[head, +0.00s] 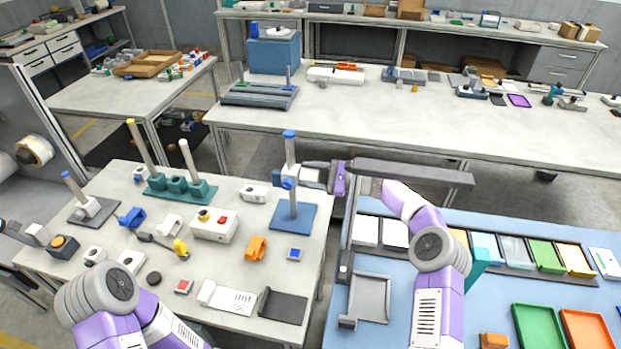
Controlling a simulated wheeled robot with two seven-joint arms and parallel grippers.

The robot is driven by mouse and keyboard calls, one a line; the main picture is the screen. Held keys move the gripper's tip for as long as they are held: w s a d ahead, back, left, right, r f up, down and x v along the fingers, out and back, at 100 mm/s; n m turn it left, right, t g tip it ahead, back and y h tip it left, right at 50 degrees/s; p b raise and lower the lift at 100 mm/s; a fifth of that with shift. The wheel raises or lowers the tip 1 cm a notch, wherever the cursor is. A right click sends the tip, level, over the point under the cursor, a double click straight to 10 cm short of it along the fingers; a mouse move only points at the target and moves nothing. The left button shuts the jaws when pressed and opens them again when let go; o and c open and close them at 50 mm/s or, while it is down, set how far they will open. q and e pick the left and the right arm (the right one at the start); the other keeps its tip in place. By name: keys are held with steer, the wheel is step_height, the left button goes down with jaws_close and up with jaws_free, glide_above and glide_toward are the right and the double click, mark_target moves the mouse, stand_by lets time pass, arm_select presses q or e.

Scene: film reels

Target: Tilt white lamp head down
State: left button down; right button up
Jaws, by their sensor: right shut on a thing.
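A stand with a blue base (281,216), an upright post and a blue cap carries a white block with a blue knob (286,184). A small white piece, which looks like the white lamp head (309,175), sticks out to the right from the post. My right gripper (308,177) reaches in from the right and is shut on this piece. The fingers partly cover it, so its exact tilt is hard to tell. My left arm shows at the bottom left; its gripper is out of view.
A long grey bar (425,173) extends right of my right gripper, above the blue bench (480,222). An orange part (256,247), a white box (214,228) and a dark tray (283,306) lie on the near table. Its front middle has some free room.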

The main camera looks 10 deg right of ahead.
mark_target(319, 176)
stand_by(0.3)
steer(key=o, duration=1)
steer(key=shift+c, duration=0.2)
steer(key=shift+d, duration=0.1)
steer(key=v, duration=0.7)
steer(key=shift+s+d+p, duration=0.15)
steer(key=shift+d+p, duration=0.05)
steer(key=shift+p, duration=0.1)
